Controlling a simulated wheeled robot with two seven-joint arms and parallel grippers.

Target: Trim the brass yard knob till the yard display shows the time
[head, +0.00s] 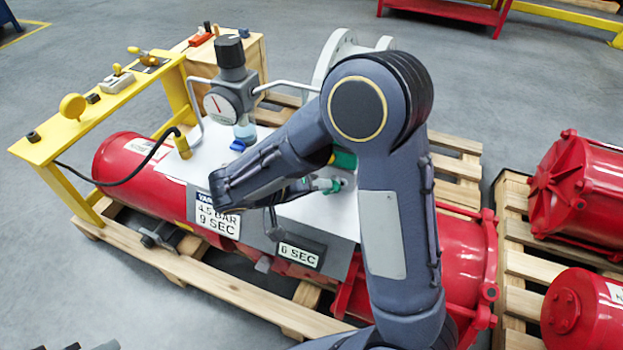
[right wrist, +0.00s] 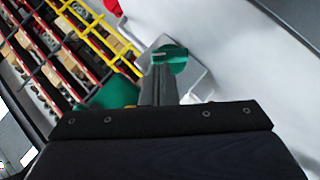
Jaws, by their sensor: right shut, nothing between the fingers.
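A small display (head: 298,255) on the front of the skid reads "6 SEC". A sign (head: 217,219) to its left reads "4.5 BAR 9 SEC"; my arm partly covers its heading. My right gripper (head: 318,184) points right, shut and empty, at a green knob (head: 334,186). In the right wrist view the closed fingers (right wrist: 158,72) end at the green knob (right wrist: 172,58); I cannot tell whether they touch. I cannot make out a brass knob near the display; my right arm hides part of that area. My left gripper is not in view.
A yellow stand (head: 60,140) with small fittings rises at the left. A gauge with a black-topped regulator (head: 230,75) stands behind my forearm. A red cylinder (head: 125,165) lies on the wooden pallet (head: 205,280). Red housings (head: 585,190) sit at the right.

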